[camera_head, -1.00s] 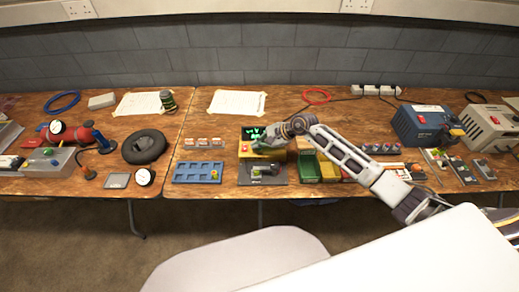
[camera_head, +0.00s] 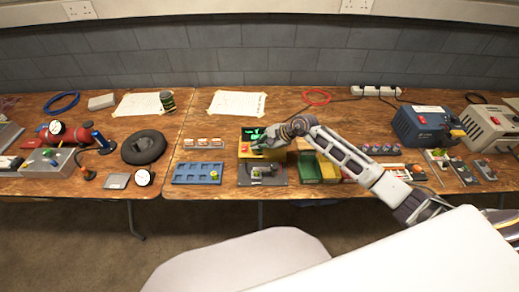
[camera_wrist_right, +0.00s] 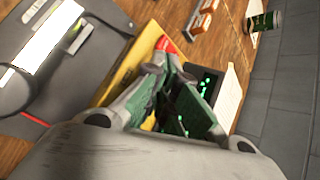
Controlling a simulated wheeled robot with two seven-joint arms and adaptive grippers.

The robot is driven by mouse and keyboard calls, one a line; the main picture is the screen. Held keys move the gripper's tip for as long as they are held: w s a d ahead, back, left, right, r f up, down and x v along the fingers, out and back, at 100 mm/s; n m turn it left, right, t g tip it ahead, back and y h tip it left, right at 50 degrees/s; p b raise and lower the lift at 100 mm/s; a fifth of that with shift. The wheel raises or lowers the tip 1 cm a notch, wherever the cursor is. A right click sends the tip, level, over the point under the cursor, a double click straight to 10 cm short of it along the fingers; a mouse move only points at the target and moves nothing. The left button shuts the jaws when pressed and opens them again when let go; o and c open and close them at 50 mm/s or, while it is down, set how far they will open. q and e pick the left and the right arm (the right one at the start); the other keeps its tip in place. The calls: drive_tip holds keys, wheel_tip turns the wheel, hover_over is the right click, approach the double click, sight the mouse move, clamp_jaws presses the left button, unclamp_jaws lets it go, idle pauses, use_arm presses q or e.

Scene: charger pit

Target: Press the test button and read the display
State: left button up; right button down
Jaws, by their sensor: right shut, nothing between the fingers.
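The yellow tester (camera_head: 243,155) stands on the right-hand table, with a dark display (camera_head: 250,133) at its back showing green characters too small to read. The red test button (camera_head: 245,148) is at its left front. In the right wrist view the yellow body (camera_wrist_right: 112,88), the red button (camera_wrist_right: 168,45) and part of the display (camera_wrist_right: 207,84) show around the fingers. My right gripper (camera_head: 260,147) is shut and empty over the tester, its fingertips (camera_wrist_right: 165,70) close to the button. I cannot tell whether they touch it. My left gripper is out of view.
A grey plate with a small device (camera_head: 262,174) lies in front of the tester. A blue tray (camera_head: 197,173) is to its left. Green and yellow bins (camera_head: 308,167) stand to its right, under my right arm. Open wood lies behind, around the paper sheet (camera_head: 237,103).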

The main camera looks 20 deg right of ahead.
drive_tip(key=shift+f, duration=0.15)
idle(0.3)
drive_tip(key=shift+f, duration=0.1)
idle(0.5)
drive_tip(key=shift+r, duration=0.9)
drive_tip(key=shift+r, duration=0.1)
